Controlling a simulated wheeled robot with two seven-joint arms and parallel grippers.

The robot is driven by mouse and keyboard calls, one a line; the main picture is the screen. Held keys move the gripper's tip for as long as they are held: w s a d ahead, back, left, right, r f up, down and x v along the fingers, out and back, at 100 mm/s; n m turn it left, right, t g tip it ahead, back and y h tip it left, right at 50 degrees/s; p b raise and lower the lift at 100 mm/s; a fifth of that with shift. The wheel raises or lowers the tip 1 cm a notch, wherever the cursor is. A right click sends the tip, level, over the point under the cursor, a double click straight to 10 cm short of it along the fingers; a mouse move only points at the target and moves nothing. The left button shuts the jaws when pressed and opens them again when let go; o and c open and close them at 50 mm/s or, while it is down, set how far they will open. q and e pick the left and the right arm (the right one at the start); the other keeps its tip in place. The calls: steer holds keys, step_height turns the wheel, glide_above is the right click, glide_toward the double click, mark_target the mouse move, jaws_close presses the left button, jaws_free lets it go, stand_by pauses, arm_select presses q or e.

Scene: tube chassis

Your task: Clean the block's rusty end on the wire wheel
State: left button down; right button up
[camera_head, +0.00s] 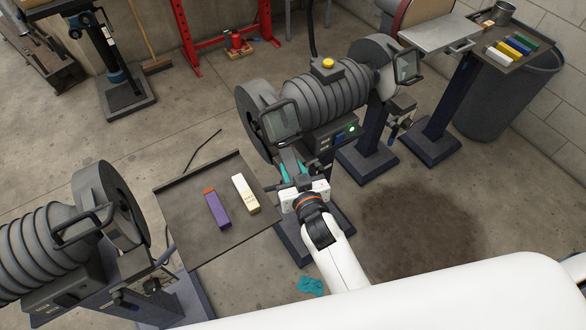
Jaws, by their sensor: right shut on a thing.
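My right gripper (293,178) is shut in front of the middle bench machine (320,95), just below its left wheel housing (256,118). Its teal fingertips close on a dark grey thing that looks like a block (290,162); its far end is hard to make out, so I cannot tell whether it touches the wheel. A purple block (217,211) with an orange-brown, rusty-looking end and a white block (245,194) with a yellowish end lie on the dark tray (190,243). My left gripper is not in view. I cannot tell which wheel is the wire one.
A green light (351,128) glows on the middle machine. Another wheel machine (85,225) stands at the left. A tray (487,57) with several coloured blocks is at the top right. A teal rag (310,285) lies on the floor near a dark stain (420,225).

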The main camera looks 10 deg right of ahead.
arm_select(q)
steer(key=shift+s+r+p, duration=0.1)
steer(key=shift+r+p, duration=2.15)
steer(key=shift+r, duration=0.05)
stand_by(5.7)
